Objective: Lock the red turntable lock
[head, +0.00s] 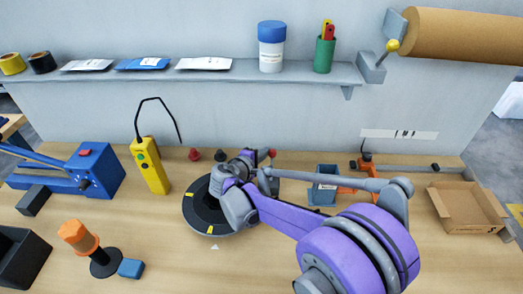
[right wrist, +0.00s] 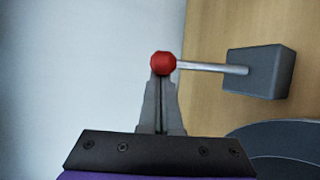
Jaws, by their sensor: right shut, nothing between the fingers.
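The turntable (head: 197,222) is a dark round disc with yellow marks, in the middle of the bench in the head view, partly hidden by my right arm. Its lock shows in the right wrist view as a red ball knob (right wrist: 163,63) on a silver lever (right wrist: 210,67) that runs from a grey block (right wrist: 262,72). In the head view a red knob (head: 272,153) shows just beyond my right wrist. My right gripper (right wrist: 159,80) is shut and empty, its fingertips right at the red knob; I cannot tell whether they touch it. My left gripper is not in view.
A yellow remote (head: 150,167) and a blue machine (head: 95,170) stand to the left. A blue bin (head: 323,190) and an open cardboard box (head: 465,207) are to the right. An orange-topped spool (head: 78,236) stands at the front left. A wall with a shelf (head: 220,76) closes the back.

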